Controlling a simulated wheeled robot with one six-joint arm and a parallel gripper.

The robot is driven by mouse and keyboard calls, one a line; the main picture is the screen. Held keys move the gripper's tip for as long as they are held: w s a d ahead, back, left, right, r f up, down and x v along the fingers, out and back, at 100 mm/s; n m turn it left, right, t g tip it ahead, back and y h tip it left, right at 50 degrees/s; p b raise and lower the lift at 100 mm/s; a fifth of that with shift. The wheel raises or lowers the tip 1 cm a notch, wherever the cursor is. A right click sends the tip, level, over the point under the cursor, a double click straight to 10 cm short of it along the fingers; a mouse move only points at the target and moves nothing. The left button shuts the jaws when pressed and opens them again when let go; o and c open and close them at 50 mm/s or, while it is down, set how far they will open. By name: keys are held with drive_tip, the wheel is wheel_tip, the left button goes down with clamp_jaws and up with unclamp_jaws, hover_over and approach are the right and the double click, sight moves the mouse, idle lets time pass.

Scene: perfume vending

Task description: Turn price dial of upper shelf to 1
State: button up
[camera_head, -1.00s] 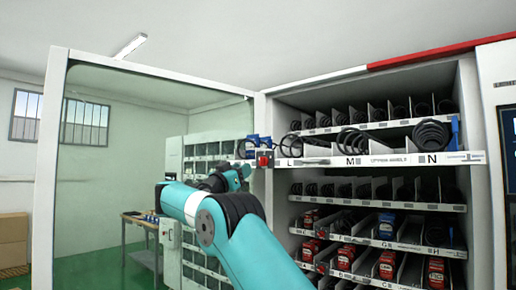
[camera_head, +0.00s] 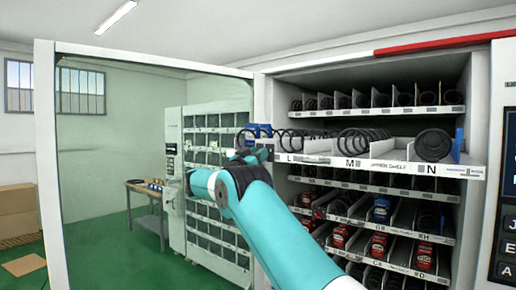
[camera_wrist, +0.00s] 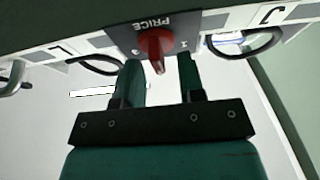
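The upper shelf (camera_head: 380,164) is pulled out of the vending machine, with labels L, M and N on its front strip. The red price dial (camera_wrist: 155,46) sits on a dark plate marked PRICE, upside down in the wrist view. My gripper (camera_wrist: 159,62) is open, one finger on each side of the dial's knob. Whether the fingers touch the knob I cannot tell. In the head view my gripper (camera_head: 256,154) is at the shelf's left end, and the dial is hidden there. The dial's set number is too small to read surely.
Black spiral coils (camera_head: 365,141) stand on the upper shelf. The open glass door (camera_head: 45,170) stands at the left. A table (camera_head: 147,193) is seen through it. The control panel (camera_head: 507,200) is at the far right.

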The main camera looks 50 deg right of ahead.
clamp_jaws()
drive_tip(key=shift+n+t+b, duration=0.4)
drive_tip(key=shift+n, duration=0.2)
drive_tip(key=shift+w+n+t+y+p, duration=0.15)
drive_tip(key=shift+n+t+y, duration=0.65)
drive_tip(key=shift+n, duration=1.75)
drive_tip(key=shift+n+t+y+p, duration=0.15)
drive_tip(key=shift+n+t+y, duration=0.7)
drive_tip(key=shift+n, duration=1.65)
drive_tip(key=shift+w+n+t+y+p, duration=0.15)
drive_tip(key=shift+n+t+y, duration=0.2)
drive_tip(key=shift+n+t, duration=1.55)
drive_tip(key=shift+n+g, duration=0.45)
drive_tip(key=shift+n, duration=0.3)
